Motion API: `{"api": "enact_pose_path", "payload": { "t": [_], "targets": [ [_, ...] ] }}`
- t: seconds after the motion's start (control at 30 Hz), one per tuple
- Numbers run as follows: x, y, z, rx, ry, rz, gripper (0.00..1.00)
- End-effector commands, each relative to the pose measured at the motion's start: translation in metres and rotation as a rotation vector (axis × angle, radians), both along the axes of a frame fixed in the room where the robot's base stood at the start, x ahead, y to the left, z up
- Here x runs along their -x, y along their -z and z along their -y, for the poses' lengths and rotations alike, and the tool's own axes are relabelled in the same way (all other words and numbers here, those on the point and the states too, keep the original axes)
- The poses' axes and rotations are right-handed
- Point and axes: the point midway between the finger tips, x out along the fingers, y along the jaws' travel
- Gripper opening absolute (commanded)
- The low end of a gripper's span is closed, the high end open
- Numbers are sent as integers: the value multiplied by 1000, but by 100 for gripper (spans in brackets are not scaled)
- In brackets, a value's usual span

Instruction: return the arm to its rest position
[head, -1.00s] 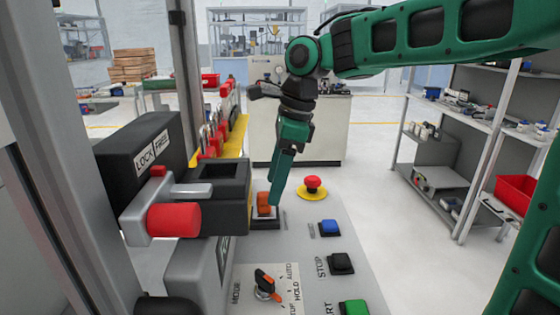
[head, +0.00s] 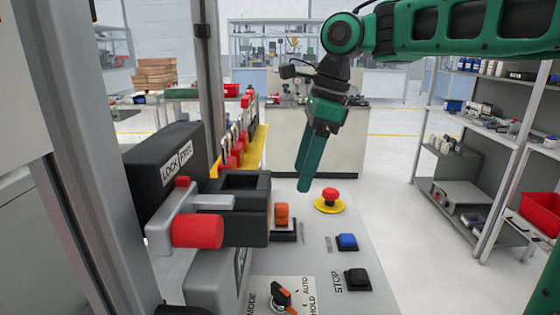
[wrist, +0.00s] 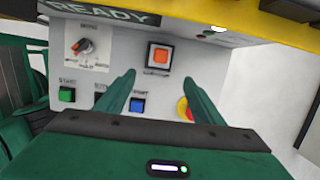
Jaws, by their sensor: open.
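My gripper (head: 306,188) is green and hangs from my green arm, pointing down above the grey control panel (head: 335,275) in the head view. It stays clear of the orange rocker switch (head: 281,214) and left of the red emergency stop button (head: 330,196). In the wrist view the two fingers of my gripper (wrist: 160,92) stand apart with nothing between them. Beyond them the orange switch (wrist: 159,56) shows in its square frame, lit or bright orange.
A lock device with a red handle (head: 198,231) stands left of the panel beside a grey post (head: 75,150). A blue button (head: 347,241), a black stop button (head: 357,279) and a mode knob (head: 281,295) sit on the panel. Shelves (head: 480,155) stand at the right, with open floor between.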

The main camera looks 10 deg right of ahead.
Motion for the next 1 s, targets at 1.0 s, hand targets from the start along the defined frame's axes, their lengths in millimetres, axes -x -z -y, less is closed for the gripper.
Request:
{"api": "enact_pose_path", "payload": {
  "t": [1.0],
  "targets": [
    [151, 141, 219, 198, -835, 149, 62]
  ]
}}
